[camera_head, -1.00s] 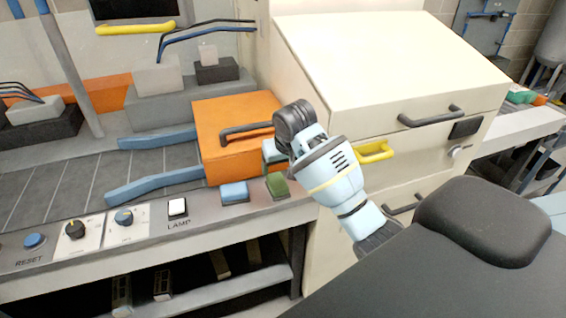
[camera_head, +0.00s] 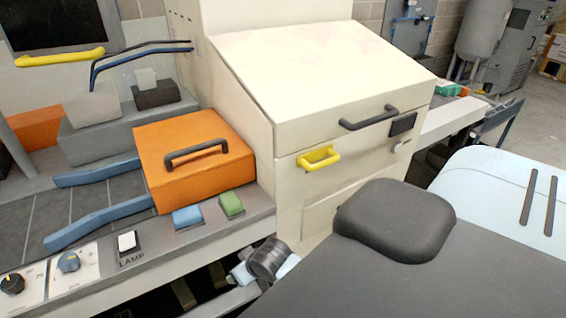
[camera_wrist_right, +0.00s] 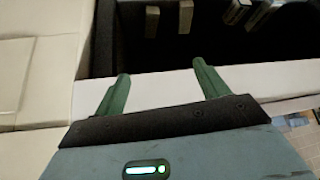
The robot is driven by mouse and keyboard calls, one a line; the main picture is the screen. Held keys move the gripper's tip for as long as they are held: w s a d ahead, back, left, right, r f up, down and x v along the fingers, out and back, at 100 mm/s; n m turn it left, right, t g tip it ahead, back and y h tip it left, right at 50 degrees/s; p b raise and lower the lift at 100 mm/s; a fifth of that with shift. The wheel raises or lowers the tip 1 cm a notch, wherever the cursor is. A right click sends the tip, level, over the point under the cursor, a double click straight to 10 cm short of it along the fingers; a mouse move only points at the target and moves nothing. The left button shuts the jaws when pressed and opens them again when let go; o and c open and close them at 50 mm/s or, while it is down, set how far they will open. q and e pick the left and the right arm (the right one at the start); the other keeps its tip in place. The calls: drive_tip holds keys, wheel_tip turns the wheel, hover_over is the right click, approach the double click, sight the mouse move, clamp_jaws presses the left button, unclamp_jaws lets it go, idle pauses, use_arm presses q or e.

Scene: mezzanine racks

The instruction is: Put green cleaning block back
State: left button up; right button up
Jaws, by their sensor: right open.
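Nothing touches the green block. My right arm is low in front of the ledge in the head view, with its gripper fingers not clearly visible there. In the right wrist view my right gripper (camera_wrist_right: 163,87) is open and empty, its two green fingers apart beside a pale edge above a dark shelf space. The green block is not in that view. My left gripper is not in view.
An orange box with a black handle (camera_head: 195,158) stands behind the blocks. A cream cabinet (camera_head: 325,95) with a yellow handle (camera_head: 318,158) rises to the right. A lamp switch (camera_head: 127,241) and knobs sit left on the ledge. A lower shelf is under it.

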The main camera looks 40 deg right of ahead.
drive_tip(key=s+a+f+t, duration=0.1)
drive_tip(key=s+a+f, duration=0.1)
drive_tip(key=s, duration=0.5)
drive_tip(key=s+a+f+n+t+y, duration=0.1)
drive_tip(key=s+a+f, duration=0.1)
drive_tip(key=s, duration=0.5)
drive_tip(key=s+a+f+n, duration=0.1)
drive_tip(key=s+a+f, duration=0.1)
drive_tip(key=s, duration=0.5)
drive_tip(key=shift+a+f+t+y, duration=0.3)
drive_tip(key=shift+f+t, duration=0.05)
drive_tip(key=shift+t, duration=0.05)
drive_tip(key=shift+s, duration=0.1)
